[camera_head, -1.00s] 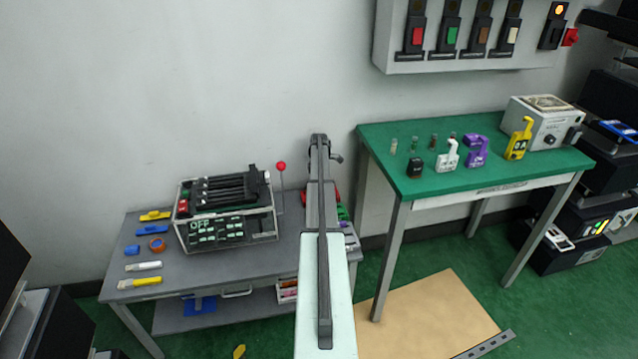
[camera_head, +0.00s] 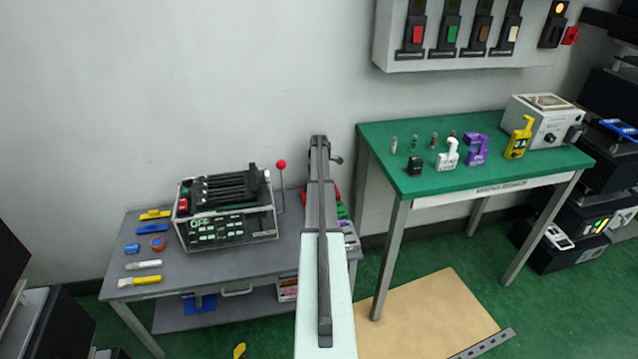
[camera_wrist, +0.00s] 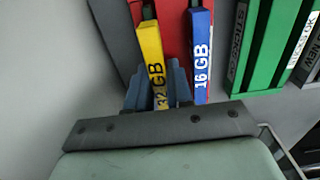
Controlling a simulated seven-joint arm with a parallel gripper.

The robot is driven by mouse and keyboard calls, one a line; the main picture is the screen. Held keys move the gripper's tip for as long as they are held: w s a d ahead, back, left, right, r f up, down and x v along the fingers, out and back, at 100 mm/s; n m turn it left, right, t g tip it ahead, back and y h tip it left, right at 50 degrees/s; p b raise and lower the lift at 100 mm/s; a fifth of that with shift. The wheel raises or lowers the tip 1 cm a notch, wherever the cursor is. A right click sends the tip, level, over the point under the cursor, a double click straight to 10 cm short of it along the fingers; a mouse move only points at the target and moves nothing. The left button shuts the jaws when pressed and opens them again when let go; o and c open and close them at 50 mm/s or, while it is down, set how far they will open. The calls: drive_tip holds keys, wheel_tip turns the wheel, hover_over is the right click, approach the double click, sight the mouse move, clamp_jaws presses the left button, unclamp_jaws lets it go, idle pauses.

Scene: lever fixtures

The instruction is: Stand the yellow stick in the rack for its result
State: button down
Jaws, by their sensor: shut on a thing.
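The yellow stick (camera_wrist: 149,45), marked 32 GB, is between the blue fingers of my gripper (camera_wrist: 156,82) in the wrist view. My gripper is shut on it. A red rack (camera_wrist: 173,18) is behind the stick, and a blue stick (camera_wrist: 201,55) marked 16 GB is just to its right. A green rack (camera_wrist: 262,50) with a STICKS label is further right. I cannot tell whether the yellow stick's far end is inside a slot.
A grey table (camera_head: 215,295) carries a box with a red-knobbed lever (camera_head: 281,166), and several loose items at its left. A green table (camera_head: 440,182) on the right holds small coloured pieces. A dark grey rack (camera_wrist: 308,65) is at the wrist view's right edge.

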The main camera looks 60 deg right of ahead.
drive_tip(key=shift+f, duration=0.5)
drive_tip(key=c, duration=0.9)
unclamp_jaws()
wheel_tip(320, 180, up, 14)
drive_tip(key=shift+f, duration=0.1)
